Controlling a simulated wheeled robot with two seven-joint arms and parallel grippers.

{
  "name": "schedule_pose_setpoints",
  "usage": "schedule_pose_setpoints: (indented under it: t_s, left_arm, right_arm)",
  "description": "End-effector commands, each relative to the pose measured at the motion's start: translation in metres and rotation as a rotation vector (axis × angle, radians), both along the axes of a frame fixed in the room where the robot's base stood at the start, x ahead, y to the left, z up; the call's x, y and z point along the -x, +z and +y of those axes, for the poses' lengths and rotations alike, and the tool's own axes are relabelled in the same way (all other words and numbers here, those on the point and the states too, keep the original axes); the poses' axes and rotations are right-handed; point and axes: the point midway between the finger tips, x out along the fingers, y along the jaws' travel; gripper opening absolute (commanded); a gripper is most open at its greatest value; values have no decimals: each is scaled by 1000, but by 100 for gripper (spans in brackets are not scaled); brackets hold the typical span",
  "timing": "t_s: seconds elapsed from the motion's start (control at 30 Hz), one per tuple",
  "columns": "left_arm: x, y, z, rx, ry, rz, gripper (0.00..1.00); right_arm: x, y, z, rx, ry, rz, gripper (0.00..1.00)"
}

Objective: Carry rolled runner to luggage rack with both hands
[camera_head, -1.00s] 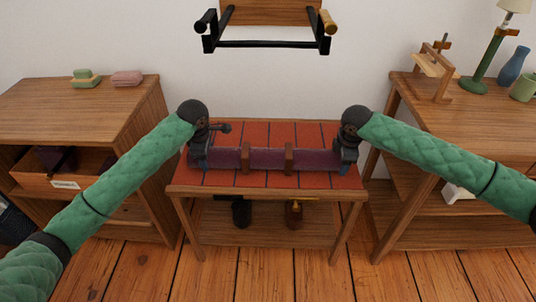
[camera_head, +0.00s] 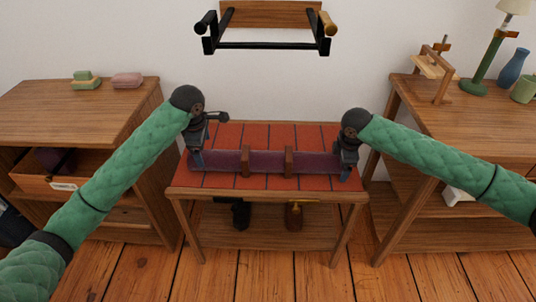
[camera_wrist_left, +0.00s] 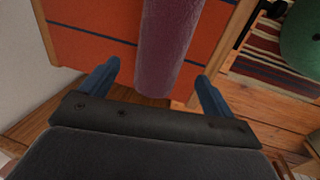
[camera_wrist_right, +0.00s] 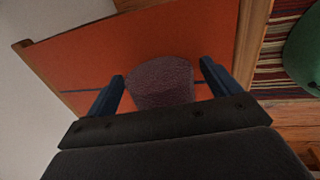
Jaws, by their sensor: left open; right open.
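The rolled runner (camera_head: 267,162), a long purple roll, lies level along a low wooden stand with an orange, dark-striped top (camera_head: 225,135). Two brown upright pieces (camera_head: 245,161) (camera_head: 289,162) show at its middle. My left gripper (camera_head: 197,160) is open at the runner's left end; the left wrist view shows the roll (camera_wrist_left: 165,50) between and beyond its spread fingers, with gaps. My right gripper (camera_head: 345,172) is open at the right end; the right wrist view shows the roll (camera_wrist_right: 160,82) between its fingers. Contact there is unclear.
A black wall bracket (camera_head: 270,45) is above the stand. A wooden cabinet with an open drawer (camera_head: 65,183) stands left. A wooden table (camera_head: 405,90) with a green lamp (camera_head: 490,60) and vases stands right.

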Motion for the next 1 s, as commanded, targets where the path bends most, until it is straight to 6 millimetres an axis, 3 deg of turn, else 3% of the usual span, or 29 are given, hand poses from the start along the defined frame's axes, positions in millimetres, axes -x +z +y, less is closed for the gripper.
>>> schedule_pose_setpoints:
  t_s: [0.1,0.3,0.57,1.0]
  left_arm:
    - [4,22,0,1,0,-1,89]
    - [9,48,0,1,1,0,89]
    - [12,58,0,0,0,1,89]
    - [12,57,0,0,0,1,89]
  right_arm:
    - [0,0,0,0,0,0,89]
    - [0,0,0,0,0,0,89]
    - [1,6,0,0,0,-1,89]
    - [15,80,0,-1,0,-1,89]
